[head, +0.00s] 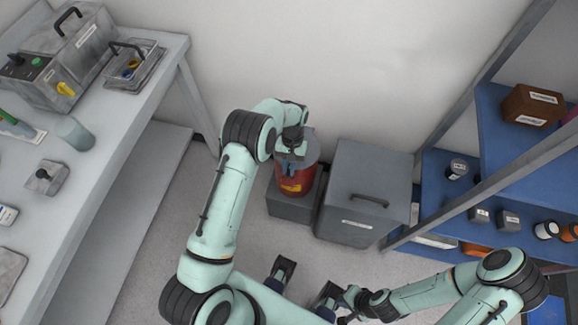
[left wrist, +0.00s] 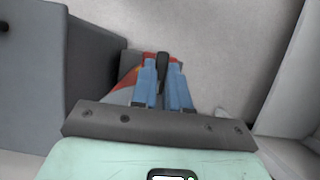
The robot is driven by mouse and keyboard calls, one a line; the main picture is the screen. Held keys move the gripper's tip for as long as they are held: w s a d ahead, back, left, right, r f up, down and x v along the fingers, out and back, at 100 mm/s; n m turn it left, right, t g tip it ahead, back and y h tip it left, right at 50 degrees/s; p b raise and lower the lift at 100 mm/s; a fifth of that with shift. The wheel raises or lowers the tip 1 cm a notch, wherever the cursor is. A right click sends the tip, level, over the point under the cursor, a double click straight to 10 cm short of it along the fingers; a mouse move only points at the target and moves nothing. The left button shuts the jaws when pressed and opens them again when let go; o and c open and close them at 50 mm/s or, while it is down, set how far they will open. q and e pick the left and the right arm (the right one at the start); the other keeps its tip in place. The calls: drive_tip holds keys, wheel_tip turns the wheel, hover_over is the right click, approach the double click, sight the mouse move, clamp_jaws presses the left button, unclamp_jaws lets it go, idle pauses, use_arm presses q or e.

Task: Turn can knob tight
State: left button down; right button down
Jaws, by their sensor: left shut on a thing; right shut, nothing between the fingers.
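The red can (head: 293,180) with a yellow label stands on a low grey block (head: 290,207) on the floor. In the left wrist view, the blue fingers of my left gripper (left wrist: 162,85) are shut on a dark upright knob (left wrist: 162,63). Part of the red can (left wrist: 128,92) shows beside and below the fingers. My right gripper (head: 343,308) is shut and empty at the bottom of the head view, well away from the can.
A grey lidded box (head: 365,190) with a handle stands close to the right of the can. A blue shelf rack (head: 480,185) with small items is further right. A workbench (head: 110,130) with instruments runs along the left. Some floor in front of the can is clear.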

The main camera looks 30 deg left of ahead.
idle(0.3)
use_arm(q)
drive_tip(key=c, duration=1.1)
unclamp_jaws()
drive_tip(key=p+v, duration=0.1)
drive_tip(key=v, duration=1.2)
drive_tip(key=shift+r, duration=0.25)
drive_tip(key=shift+f, duration=0.1)
